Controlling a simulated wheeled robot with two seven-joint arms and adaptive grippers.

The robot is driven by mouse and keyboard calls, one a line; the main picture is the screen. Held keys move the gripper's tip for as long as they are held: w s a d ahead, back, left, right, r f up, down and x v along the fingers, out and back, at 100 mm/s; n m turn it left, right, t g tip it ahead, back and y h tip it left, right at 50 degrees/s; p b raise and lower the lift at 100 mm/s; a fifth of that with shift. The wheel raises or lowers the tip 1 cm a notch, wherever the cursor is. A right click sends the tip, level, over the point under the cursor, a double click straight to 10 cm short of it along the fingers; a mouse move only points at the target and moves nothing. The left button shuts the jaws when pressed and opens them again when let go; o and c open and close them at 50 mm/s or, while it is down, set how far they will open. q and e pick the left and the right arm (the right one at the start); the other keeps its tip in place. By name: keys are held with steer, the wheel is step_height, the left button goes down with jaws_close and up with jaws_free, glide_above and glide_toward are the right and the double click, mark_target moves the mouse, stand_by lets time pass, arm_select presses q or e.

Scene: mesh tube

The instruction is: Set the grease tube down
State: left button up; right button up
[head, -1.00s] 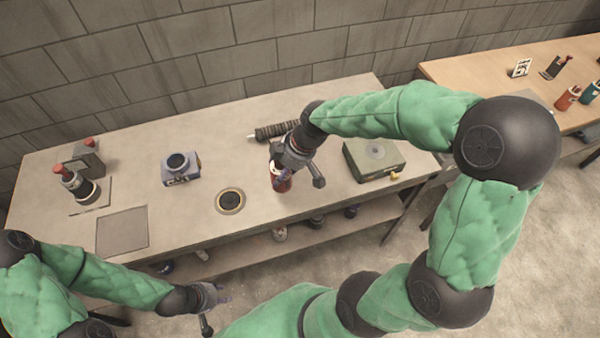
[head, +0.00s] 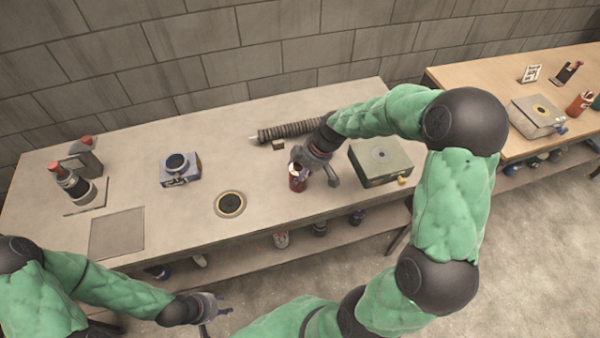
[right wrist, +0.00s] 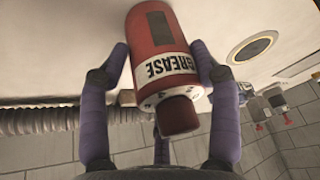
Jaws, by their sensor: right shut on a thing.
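The grease tube (head: 297,182) is a red cylinder with a white label band, at the middle of the grey workbench. My right gripper (head: 304,160) is shut on it from behind and to the right. In the right wrist view the tube (right wrist: 168,35) sits between my purple fingers, its GREASE label and red cap toward the camera. It looks about upright, low at the bench top; I cannot tell whether its base touches. My left gripper (head: 212,303) is open and empty in front of the bench, well away from the tube.
A green-grey box (head: 381,163) stands to the right. A round black ring plate (head: 230,204) is to the left. The bench between is clear.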

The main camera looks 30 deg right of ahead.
steer(key=shift+r, duration=0.1)
steer(key=shift+f, duration=0.2)
steer(key=o, duration=1.4)
steer(key=shift+r, duration=0.1)
steer(key=shift+r, duration=0.2)
steer(key=p+v, duration=0.3)
steer(key=v, duration=0.8)
steer(key=shift+s+d+r, duration=0.1)
steer(key=shift+r, duration=0.25)
